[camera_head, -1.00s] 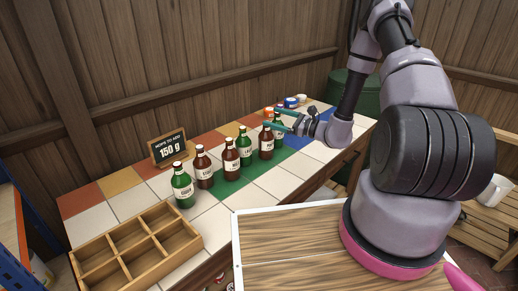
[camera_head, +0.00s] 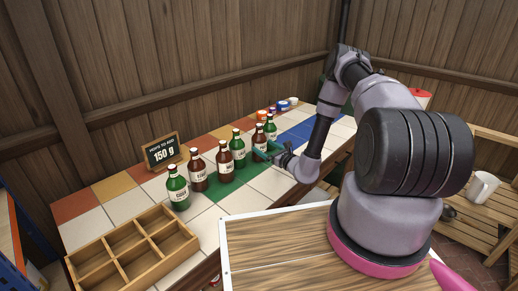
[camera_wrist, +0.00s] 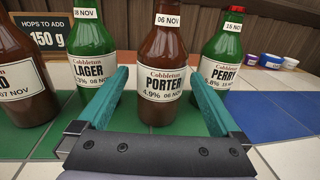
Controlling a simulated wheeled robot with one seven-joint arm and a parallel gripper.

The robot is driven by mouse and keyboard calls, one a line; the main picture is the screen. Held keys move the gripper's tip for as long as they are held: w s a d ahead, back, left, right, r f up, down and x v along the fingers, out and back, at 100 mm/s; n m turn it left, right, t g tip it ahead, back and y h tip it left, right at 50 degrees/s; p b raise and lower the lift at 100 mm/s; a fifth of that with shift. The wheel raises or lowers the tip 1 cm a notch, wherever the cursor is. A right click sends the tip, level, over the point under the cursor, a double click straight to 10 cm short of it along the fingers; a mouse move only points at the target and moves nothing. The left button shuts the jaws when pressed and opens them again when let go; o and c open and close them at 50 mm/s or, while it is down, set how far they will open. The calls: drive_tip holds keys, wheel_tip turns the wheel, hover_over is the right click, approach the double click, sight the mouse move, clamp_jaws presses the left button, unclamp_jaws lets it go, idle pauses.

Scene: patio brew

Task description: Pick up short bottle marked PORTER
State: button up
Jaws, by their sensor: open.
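The brown PORTER bottle (camera_wrist: 163,60) stands upright in the middle of the wrist view, with a cream label reading 4.9% and a 06 NOV neck tag. In the head view it is the brown bottle (camera_head: 259,137) near the far end of the row. My gripper (camera_wrist: 160,92) is open, its teal fingers pointing at the bottle, one to each side of its lower part. I cannot tell how far the bottle is between the fingers. In the head view my gripper (camera_head: 270,152) is at the bottle's near right side. Nothing is held.
A green LAGER bottle (camera_wrist: 91,55) stands left of PORTER and a green PERRY bottle (camera_wrist: 222,58) right, both close. More bottles continue leftward. An empty wooden crate (camera_head: 130,252) sits at the table's near end. A sign (camera_head: 161,150) and small tubs (camera_head: 282,106) stand behind.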

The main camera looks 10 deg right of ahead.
sight(259, 142)
drive_tip(key=x, duration=0.4)
drive_tip(key=shift+w, duration=0.25)
clamp_jaws()
drive_tip(key=shift+r, duration=0.1)
drive_tip(key=shift+r, duration=0.15)
